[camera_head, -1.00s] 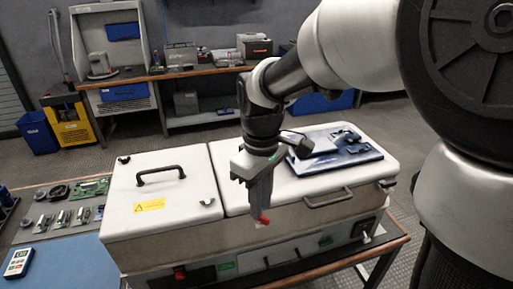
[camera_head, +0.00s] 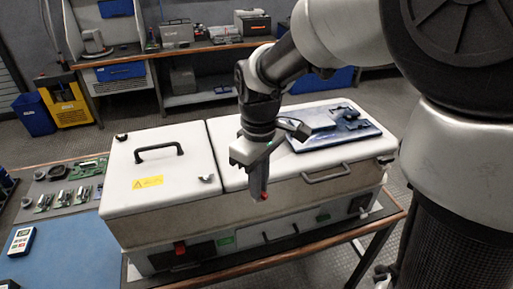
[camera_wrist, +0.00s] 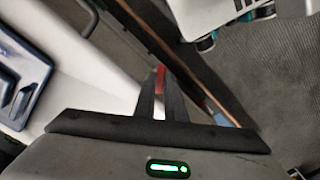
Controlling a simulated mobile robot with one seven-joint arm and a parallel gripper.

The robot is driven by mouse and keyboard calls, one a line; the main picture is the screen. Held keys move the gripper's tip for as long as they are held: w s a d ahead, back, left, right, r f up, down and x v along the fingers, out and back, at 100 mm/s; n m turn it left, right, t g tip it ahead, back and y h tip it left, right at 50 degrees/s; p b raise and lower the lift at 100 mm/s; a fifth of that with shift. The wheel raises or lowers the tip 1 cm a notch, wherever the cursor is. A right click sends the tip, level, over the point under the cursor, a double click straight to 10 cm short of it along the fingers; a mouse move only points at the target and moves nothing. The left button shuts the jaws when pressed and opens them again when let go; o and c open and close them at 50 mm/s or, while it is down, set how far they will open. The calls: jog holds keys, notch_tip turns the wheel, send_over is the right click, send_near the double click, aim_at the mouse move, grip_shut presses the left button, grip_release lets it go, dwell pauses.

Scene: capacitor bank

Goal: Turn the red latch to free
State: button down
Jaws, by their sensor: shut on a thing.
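My gripper (camera_head: 263,190) points down there and is shut on the red latch. In the camera_wrist view the red piece (camera_wrist: 160,78) shows between the two dark fingers, which hide part of it. I cannot tell the latch's exact angle.
A dark blue tray (camera_head: 335,130) lies on the right lid, near my wrist. Lid handles (camera_head: 158,150) (camera_head: 327,174) stick out. A red switch (camera_head: 180,248) sits on the lower front panel. Circuit boards and a blue mat (camera_head: 50,250) are at left.

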jog(key=shift+r, duration=0.1)
jog(key=n+p, duration=0.1)
jog(key=n, duration=0.3)
jog(key=shift+n+p, duration=1.3)
jog(key=shift+n, duration=1.4)
jog(key=c, duration=2.1)
grip_release()
notch_tip(320, 180, up, 17)
jog(key=p, duration=0.2)
jog(key=shift+r, duration=0.2)
